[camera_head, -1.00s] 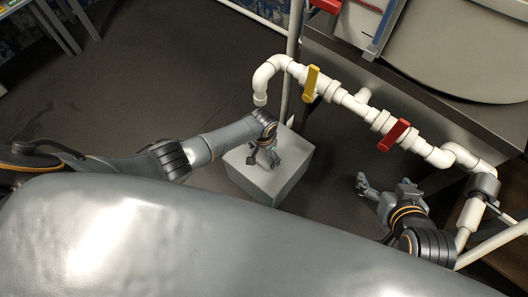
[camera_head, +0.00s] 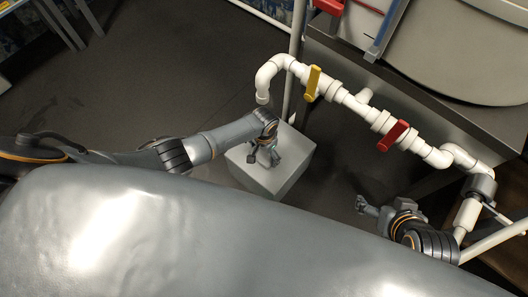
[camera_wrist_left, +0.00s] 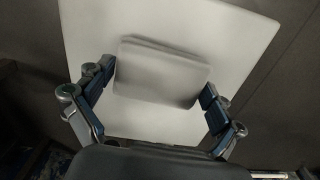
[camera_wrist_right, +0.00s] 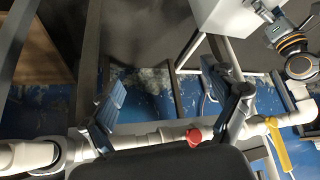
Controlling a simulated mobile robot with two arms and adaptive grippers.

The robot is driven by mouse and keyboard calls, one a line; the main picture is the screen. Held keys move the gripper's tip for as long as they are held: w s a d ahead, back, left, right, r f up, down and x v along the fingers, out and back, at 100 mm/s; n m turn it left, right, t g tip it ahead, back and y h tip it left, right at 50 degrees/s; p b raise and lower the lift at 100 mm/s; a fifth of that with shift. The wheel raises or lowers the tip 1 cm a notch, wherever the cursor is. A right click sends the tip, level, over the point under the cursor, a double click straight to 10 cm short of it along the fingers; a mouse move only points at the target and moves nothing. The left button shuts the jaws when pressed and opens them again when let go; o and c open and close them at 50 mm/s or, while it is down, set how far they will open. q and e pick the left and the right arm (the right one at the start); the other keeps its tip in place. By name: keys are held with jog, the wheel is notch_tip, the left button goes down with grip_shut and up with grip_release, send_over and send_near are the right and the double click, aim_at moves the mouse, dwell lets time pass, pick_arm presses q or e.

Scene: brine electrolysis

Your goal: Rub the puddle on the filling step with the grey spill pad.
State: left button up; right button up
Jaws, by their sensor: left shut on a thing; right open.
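The filling step (camera_head: 287,178) is a pale grey block on the floor, in the middle of the head view. My left gripper (camera_head: 264,158) is over its top, pointing down. In the left wrist view the grey spill pad (camera_wrist_left: 162,70) is a flat, pale rectangle between the fingers of my left gripper (camera_wrist_left: 160,85), which is shut on it. The step's top (camera_wrist_left: 95,28) spreads behind the pad; I cannot tell whether they touch. No puddle can be made out; the pad and gripper hide part of the top. My right gripper (camera_head: 366,205) is open and empty, right of the step.
A white pipe (camera_head: 352,102) with a yellow valve handle (camera_head: 312,83) and a red valve handle (camera_head: 393,136) runs behind and right of the step. An upright post (camera_head: 293,60) stands just behind the step. Dark floor (camera_head: 180,90) is clear to the left.

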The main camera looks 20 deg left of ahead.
pick_arm(q)
notch_tip(320, 180, up, 2)
jog(key=shift+w+r+p, duration=0.1)
jog(key=shift+r+p, duration=0.1)
jog(key=shift+p, duration=0.85)
jog(key=shift+r, duration=0.15)
pick_arm(e)
jog(key=s+d+g, duration=0.2)
jog(key=s+g, duration=0.1)
jog(key=s, duration=0.3)
pick_arm(q)
notch_tip(320, 180, up, 2)
jog(key=shift+r+p, duration=0.1)
jog(key=shift+p, duration=1.15)
jog(key=shift+r, duration=0.2)
pick_arm(e)
jog(key=x, duration=0.9)
jog(key=shift+s+f+g+h, duration=0.3)
jog(key=shift+f+h, duration=0.1)
pick_arm(q)
jog(key=shift+r+p, duration=1)
jog(key=shift+p, duration=0.35)
jog(key=shift+r+p, duration=0.5)
jog(key=shift+p, duration=0.05)
pick_arm(e)
jog(key=s+f, duration=0.3)
jog(key=f, duration=0.7)
jog(key=shift+d+f+g, duration=0.2)
jog(key=shift+f+g, duration=0.1)
jog(key=shift+f, duration=0.1)
